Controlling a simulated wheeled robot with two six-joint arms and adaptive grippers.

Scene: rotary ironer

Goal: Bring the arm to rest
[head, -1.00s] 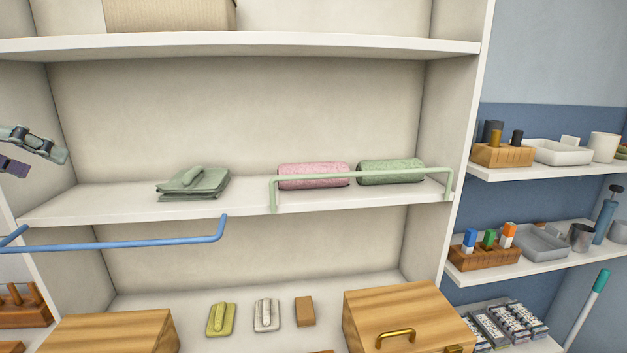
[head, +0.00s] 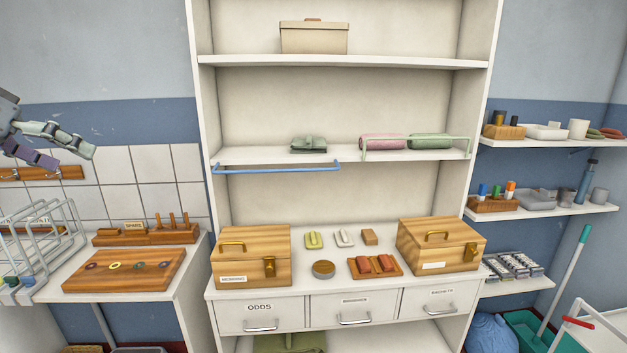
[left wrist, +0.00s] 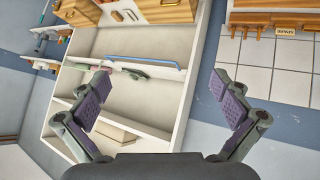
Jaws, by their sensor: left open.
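My left gripper (head: 50,148) is at the left edge of the head view, in front of the tiled wall and left of the cabinet. It is open and empty; in the left wrist view both fingers (left wrist: 162,103) stand wide apart with nothing between them. The middle shelf (head: 265,154) of the cabinet holds a folded green cloth (head: 308,145), a pink roll (head: 382,142) and a green roll (head: 430,141). The gripper is apart from all of these. My right gripper is not in view.
A blue rail (head: 275,168) and a pale green rail (head: 415,139) project at the shelf front. Two wooden boxes (head: 252,262) (head: 440,247) stand on the counter. A wire rack (head: 38,240) and a wooden board (head: 130,270) are below the left gripper. Side shelves (head: 545,211) are at right.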

